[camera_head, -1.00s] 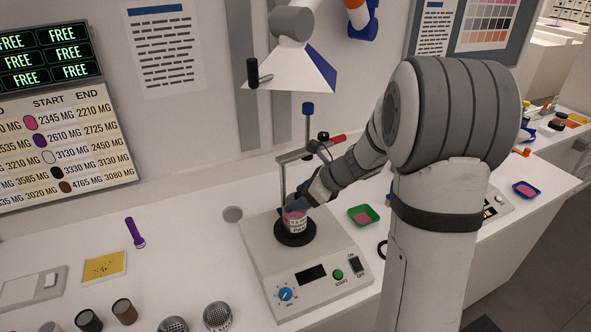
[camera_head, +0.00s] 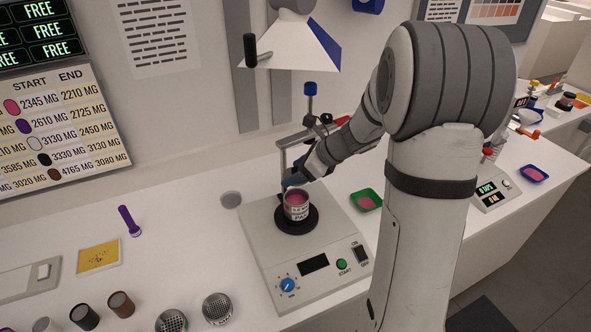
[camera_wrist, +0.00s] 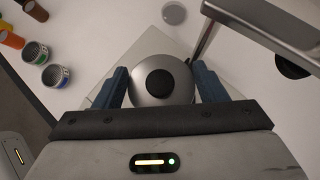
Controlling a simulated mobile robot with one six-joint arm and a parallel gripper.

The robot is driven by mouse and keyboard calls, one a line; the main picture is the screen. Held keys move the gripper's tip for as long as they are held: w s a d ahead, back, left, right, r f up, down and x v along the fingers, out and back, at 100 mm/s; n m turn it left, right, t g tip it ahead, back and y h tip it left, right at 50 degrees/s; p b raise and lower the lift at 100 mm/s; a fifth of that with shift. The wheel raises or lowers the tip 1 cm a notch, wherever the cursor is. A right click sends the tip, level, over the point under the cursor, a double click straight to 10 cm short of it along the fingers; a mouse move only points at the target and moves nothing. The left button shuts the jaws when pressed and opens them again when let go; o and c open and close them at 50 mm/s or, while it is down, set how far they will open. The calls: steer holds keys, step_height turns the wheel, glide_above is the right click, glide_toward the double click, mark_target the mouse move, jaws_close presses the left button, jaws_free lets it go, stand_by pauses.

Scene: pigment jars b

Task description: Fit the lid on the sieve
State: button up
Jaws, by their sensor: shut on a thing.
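My gripper (camera_wrist: 160,75) is shut on a round silver lid (camera_wrist: 143,92) with a black knob (camera_wrist: 160,82); blue fingers flank it in the wrist view. In the head view my gripper (camera_head: 292,181) is just above and behind the sieve (camera_head: 297,207), a small silver, labelled cup with pink showing in its top. The sieve stands upright on the black round plate of the shaker (camera_head: 312,285). I cannot make out the lid clearly in the head view. The sieve does not show in the wrist view.
A clamp post (camera_head: 311,105) and its arm stand close behind my gripper. A green tray of pink powder (camera_head: 367,201) is to the right. A grey disc (camera_head: 231,199) lies left of the shaker. Mesh-topped cups (camera_head: 217,308) stand at the front left. A hood (camera_head: 292,55) hangs above.

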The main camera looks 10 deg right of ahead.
steer(key=shift+f+b, duration=1.85)
steer(key=shift+f, duration=0.7)
steer(key=shift+f+b, duration=0.9)
steer(key=shift+f, duration=0.2)
steer(key=o, duration=1.3)
steer(key=v, duration=0.8)
steer(key=shift+b, duration=0.35)
